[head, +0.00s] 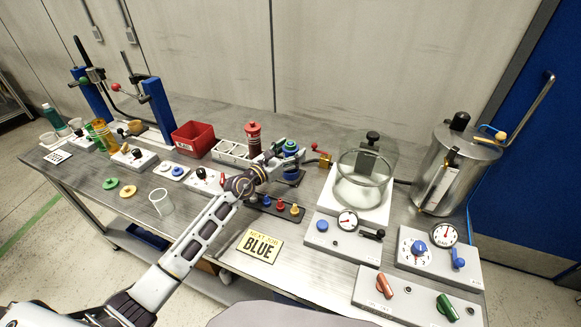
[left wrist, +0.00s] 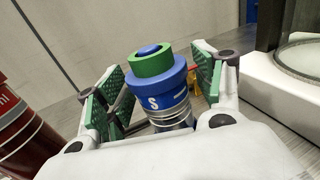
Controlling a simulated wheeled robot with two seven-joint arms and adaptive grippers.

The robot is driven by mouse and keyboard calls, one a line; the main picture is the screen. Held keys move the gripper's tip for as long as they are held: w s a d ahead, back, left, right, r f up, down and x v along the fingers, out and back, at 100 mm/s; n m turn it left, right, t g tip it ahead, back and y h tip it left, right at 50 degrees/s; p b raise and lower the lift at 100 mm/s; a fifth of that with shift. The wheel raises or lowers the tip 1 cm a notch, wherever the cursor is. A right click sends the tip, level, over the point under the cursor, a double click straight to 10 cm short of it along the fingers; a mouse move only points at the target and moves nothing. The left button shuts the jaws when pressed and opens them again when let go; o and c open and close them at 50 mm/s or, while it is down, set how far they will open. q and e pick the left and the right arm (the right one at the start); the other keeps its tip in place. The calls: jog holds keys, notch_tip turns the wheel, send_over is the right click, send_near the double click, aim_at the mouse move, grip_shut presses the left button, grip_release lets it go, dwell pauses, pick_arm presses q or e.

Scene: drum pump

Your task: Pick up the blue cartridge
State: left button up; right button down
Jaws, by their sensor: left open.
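The blue cartridge (head: 290,148) stands upright towards the back middle of the bench, beside the white rack. In the left wrist view the blue cartridge (left wrist: 165,88) has a green ring on top, a white letter S and metal rings lower down. My left gripper (head: 280,155) reaches it from the left. In the left wrist view the open green-padded fingers of my left gripper (left wrist: 155,88) stand on either side of the cartridge, with a visible gap at the left pad. The cartridge's lower end is hidden by the gripper. My right gripper is not in view.
A red cartridge (head: 253,138) stands close by in the white rack (head: 229,151). A glass chamber (head: 366,170) on a white base stands to the right. A strip with coloured knobs (head: 280,207) and the BLUE sign (head: 260,246) lie in front. A red bin (head: 193,139) is further left.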

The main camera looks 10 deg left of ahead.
pick_arm(q)
jog(key=c, duration=1.4)
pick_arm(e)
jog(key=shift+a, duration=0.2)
pick_arm(q)
jog(key=shift+o, duration=0.2)
jog(key=shift+r, duration=0.2)
